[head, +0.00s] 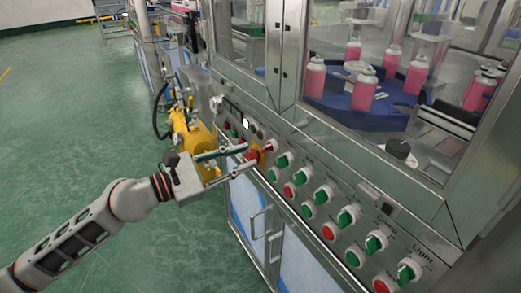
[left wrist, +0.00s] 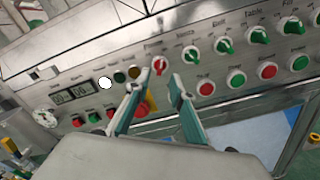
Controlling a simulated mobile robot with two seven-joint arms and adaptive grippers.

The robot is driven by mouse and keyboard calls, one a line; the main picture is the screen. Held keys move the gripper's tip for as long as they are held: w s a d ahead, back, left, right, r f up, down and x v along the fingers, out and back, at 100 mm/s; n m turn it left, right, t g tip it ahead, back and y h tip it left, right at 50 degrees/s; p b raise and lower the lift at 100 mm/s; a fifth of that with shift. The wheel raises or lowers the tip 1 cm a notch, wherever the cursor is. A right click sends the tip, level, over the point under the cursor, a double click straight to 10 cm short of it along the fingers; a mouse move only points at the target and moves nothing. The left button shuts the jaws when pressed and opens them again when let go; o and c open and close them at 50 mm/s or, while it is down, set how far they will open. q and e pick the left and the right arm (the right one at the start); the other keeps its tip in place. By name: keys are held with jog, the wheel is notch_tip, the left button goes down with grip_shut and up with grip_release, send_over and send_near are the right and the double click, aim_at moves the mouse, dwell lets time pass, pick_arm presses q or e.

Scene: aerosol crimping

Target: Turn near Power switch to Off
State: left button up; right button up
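The Power switch is a red-handled rotary knob on a white round base; I take it to be the red knob (left wrist: 160,65) at the left end of the upper knob row in the left wrist view. Its handle looks roughly upright in that view. In the head view the red knob (head: 269,146) shows just beyond the fingertips. My left gripper (head: 249,156) is open, its fingers pointing at the panel; in the left wrist view the fingertips (left wrist: 156,88) lie apart just below the knob. Whether they touch it cannot be told. My right gripper is not in view.
Green rotary knobs (left wrist: 224,46) continue rightward along the panel, with red and green buttons below. A red button with a yellow plate (left wrist: 150,98) sits close to the fingers. A yellow machine part (head: 195,135) stands beside my left gripper. Open green floor lies left.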

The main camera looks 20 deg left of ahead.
aim_at(263, 150)
pick_arm(q)
jog(key=shift+x, duration=2.65)
jog(key=shift+c, duration=0.4)
grip_shut()
